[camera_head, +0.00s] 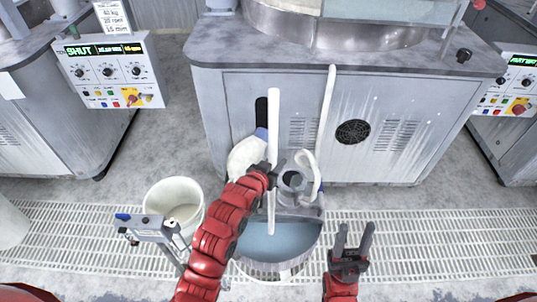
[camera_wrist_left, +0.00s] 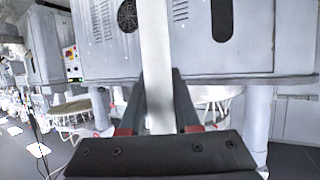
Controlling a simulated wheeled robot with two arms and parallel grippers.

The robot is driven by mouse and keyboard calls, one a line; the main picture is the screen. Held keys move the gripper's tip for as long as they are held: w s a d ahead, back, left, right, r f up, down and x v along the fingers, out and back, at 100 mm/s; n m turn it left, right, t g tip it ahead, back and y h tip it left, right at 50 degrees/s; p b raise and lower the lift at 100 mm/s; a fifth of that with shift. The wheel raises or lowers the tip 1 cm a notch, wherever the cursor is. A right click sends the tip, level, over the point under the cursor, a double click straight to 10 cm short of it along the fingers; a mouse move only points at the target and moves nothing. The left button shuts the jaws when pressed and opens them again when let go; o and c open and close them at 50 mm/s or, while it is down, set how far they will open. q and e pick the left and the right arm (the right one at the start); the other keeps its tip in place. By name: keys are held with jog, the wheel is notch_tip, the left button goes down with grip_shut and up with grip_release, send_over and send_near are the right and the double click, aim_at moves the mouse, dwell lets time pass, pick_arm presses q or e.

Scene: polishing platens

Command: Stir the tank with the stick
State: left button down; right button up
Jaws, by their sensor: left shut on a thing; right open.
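The white stick (camera_head: 273,115) stands nearly upright in the head view. My left gripper (camera_head: 270,176) is shut on its middle. The stick also shows between the fingers in the left wrist view (camera_wrist_left: 156,60). The tank (camera_head: 280,243) is a round container of grey-blue liquid below the gripper. The stick's lower end is over or in the liquid; I cannot tell how deep it goes. My right gripper (camera_head: 353,240) is open and empty, to the right of the tank, over the floor grating.
A pump-like fitting (camera_head: 292,182) with a white hose (camera_head: 326,120) sits at the tank's back edge. A white bucket (camera_head: 174,203) and a small metal stand (camera_head: 150,230) are left of the tank. The grey machine cabinet (camera_head: 400,110) stands behind. Floor grating (camera_head: 440,243) at right is clear.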

pick_arm(q)
notch_tip(320, 180, down, 18)
jog(key=b, duration=1)
jog(key=shift+s+d+r, duration=0.15)
jog(key=shift+d, duration=0.05)
